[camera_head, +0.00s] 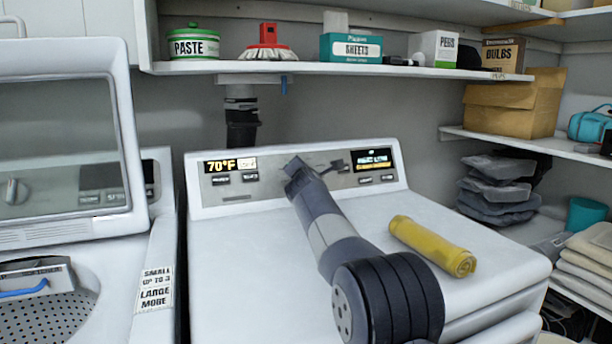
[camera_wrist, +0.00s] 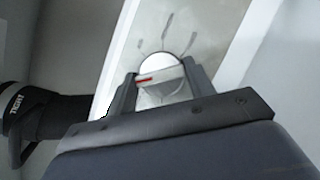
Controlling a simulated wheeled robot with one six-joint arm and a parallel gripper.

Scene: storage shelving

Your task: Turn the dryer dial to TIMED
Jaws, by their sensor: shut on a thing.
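The dryer (camera_head: 240,250) stands in the middle of the head view, with its control panel (camera_head: 235,198) along the back. The dial is hidden behind my arm in the head view. In the wrist view the dial (camera_wrist: 158,92) is round and white, with a raised grip bar and a red mark at the bar's left end. Several dark tick marks fan out on the panel above it. My gripper (camera_wrist: 160,78) is shut on the dial's grip bar, one finger on each side. The tick labels are too blurred to read.
A yellow rolled item (camera_head: 432,246) lies on the dryer top, right of my arm. The washer (camera_head: 70,170) with its lid raised stands on the left. A shelf (camera_head: 340,69) with boxes and tins hangs above the panel. A black duct (camera_head: 242,125) rises behind it.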

